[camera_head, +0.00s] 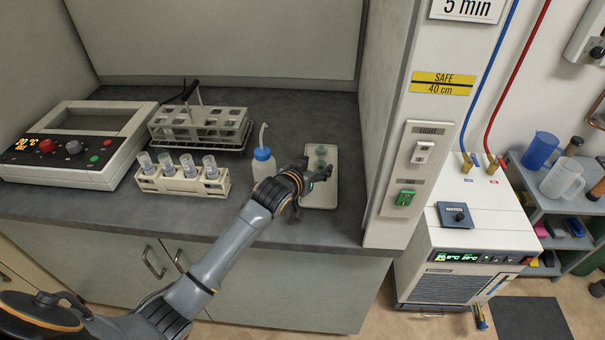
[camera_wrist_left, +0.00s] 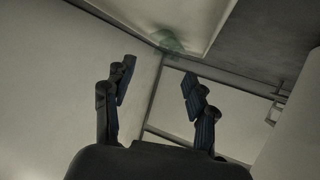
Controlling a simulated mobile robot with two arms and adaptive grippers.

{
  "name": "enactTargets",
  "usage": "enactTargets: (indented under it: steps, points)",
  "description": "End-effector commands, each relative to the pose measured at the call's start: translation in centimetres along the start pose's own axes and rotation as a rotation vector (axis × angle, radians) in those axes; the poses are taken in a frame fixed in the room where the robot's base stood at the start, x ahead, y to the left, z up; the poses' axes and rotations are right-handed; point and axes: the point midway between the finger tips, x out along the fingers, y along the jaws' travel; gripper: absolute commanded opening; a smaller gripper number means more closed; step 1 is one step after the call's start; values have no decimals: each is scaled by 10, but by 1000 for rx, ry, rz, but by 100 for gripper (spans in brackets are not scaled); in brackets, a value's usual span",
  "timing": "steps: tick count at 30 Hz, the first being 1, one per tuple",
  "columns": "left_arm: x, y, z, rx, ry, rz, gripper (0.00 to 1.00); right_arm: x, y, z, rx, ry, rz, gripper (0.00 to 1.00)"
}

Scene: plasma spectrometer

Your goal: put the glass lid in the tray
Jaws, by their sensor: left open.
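The white tray (camera_head: 322,198) lies on the dark worktop near the right wall of the cabinet. A small greenish see-through piece, which looks like the glass lid (camera_head: 320,154), is in the far part of the tray. It also shows faintly as a green shape in the left wrist view (camera_wrist_left: 168,42), beyond my fingers. My left gripper (camera_head: 318,174) is over the near part of the tray, with its fingers apart and nothing between them. In the left wrist view my left gripper (camera_wrist_left: 157,76) is open and empty. My right gripper is in neither view.
A wash bottle with a blue cap (camera_head: 263,165) stands just left of my gripper. A vial rack (camera_head: 183,183), a grey tube rack (camera_head: 200,127) and a control box (camera_head: 85,140) stand further left. The cabinet's side wall (camera_head: 375,110) is close on the right.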

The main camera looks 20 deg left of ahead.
Motion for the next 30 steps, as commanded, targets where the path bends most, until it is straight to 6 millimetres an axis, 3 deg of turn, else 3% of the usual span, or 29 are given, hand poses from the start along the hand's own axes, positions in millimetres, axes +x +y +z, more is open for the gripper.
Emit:
enactTargets:
  steps: [6, 13, 19, 30]
  points:
    - [-47, 0, 0, 1, 4, 0, 56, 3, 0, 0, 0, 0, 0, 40]
    - [-84, 0, -1, 1, 3, -1, 56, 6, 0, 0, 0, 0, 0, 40]
    - [-97, 0, -1, 0, 4, -1, 56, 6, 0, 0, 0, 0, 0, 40]
    - [-97, 0, -2, 0, 4, -1, 56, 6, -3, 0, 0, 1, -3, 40]
